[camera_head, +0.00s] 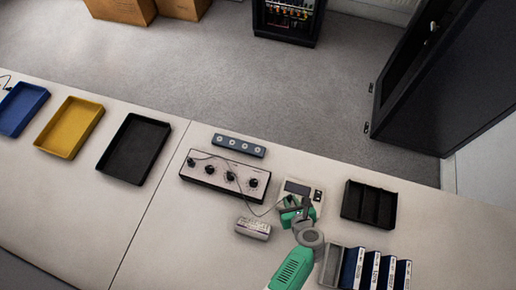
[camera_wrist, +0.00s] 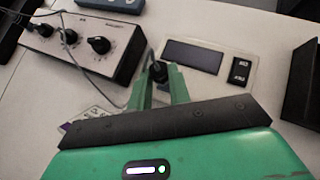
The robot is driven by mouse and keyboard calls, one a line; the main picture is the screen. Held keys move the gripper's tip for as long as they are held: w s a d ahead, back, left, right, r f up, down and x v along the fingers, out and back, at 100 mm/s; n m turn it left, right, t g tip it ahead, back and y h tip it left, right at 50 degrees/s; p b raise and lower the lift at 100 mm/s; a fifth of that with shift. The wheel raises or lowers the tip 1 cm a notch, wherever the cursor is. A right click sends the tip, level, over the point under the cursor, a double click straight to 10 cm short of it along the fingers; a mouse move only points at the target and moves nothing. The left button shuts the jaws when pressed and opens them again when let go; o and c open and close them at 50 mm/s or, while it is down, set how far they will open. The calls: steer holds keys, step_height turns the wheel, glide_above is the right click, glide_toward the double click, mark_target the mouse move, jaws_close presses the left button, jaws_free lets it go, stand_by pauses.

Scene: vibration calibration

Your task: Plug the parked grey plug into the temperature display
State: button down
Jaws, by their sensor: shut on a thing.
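My gripper (camera_head: 292,212) is over the front left part of the temperature display (camera_head: 313,193). In the wrist view its two green fingers (camera_wrist: 162,80) are shut on a dark plug (camera_wrist: 158,71) with a cable. The plug is at the left end of the display's face, beside its dark screen (camera_wrist: 193,56); I cannot tell whether it is seated in a socket or just above.
A knobbed control box (camera_head: 225,175) stands left of the display, with a thin cable running towards my gripper. A small pale box (camera_head: 253,228) lies in front. A black divided tray (camera_head: 369,186) and upright blue binders (camera_head: 369,270) are to the right. The left table is mostly clear before the trays.

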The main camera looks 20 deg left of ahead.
steer(key=shift+f, duration=0.45)
steer(key=shift+f, duration=0.2)
steer(key=shift+f+b, duration=0.15)
steer(key=shift+b, duration=0.2)
steer(key=shift+f, duration=0.65)
stand_by(1.9)
steer(key=shift+s+a+r+m+t+h+p, duration=0.1)
steer(key=shift+a+m+t+h+p, duration=0.1)
steer(key=shift+m+t+h+p, duration=0.7)
stand_by(0.5)
steer(key=shift+a+m+h+p, duration=0.2)
steer(key=shift+m+h+p, duration=1.05)
steer(key=shift+m, duration=0.45)
steer(key=shift+a+m+h, duration=0.15)
steer(key=shift+m+h, duration=0.3)
steer(key=shift+m, duration=0.05)
steer(key=shift+m+h+p, duration=0.35)
steer(key=shift+m+h, duration=0.45)
steer(key=shift+m, duration=0.1)
